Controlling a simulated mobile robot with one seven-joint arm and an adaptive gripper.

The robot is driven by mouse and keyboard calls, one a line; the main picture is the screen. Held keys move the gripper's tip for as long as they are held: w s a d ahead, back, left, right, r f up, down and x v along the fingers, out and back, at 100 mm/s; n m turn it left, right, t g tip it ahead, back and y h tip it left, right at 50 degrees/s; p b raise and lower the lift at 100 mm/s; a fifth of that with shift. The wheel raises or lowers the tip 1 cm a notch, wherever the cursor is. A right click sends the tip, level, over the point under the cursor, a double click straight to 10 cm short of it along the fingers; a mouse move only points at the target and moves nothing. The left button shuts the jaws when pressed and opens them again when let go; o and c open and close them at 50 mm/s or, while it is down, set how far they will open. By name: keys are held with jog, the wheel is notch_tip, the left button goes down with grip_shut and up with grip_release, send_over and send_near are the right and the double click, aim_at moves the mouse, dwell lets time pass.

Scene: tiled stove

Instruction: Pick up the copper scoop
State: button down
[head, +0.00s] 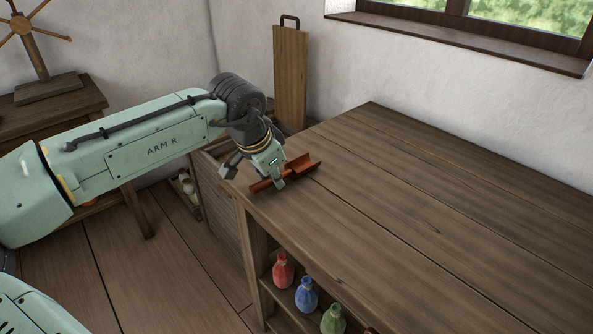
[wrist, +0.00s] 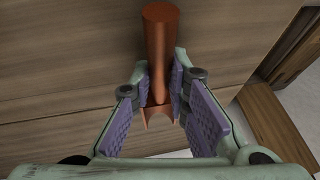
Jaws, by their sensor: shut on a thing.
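The copper scoop (head: 304,166) is reddish-brown and lies across my gripper's fingers, over the near left corner of the wooden worktop (head: 420,210). My gripper (head: 277,178) is shut on it. Its wider trough sticks out to the right and its thin part to the left in the head view. In the wrist view the scoop (wrist: 160,40) runs from the top of the picture down between the purple-padded fingers (wrist: 163,85), which press on it from both sides. I cannot tell whether it touches the worktop or hangs just above it.
Red (head: 283,271), blue (head: 306,295) and green (head: 333,319) bottles stand on a shelf below the worktop. A wooden board (head: 291,75) leans at the wall. A side table (head: 60,108) stands at the left. Most of the worktop is bare.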

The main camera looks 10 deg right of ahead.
jog(key=shift+r, duration=0.45)
jog(key=r, duration=0.2)
jog(key=shift+s+r+b, duration=0.3)
jog(key=shift+b, duration=0.05)
jog(key=s+a+r+b, duration=0.1)
jog(key=s+a+b, duration=0.1)
jog(key=s, duration=1.3)
jog(key=shift+a+r, duration=0.25)
jog(key=shift+a, duration=0.1)
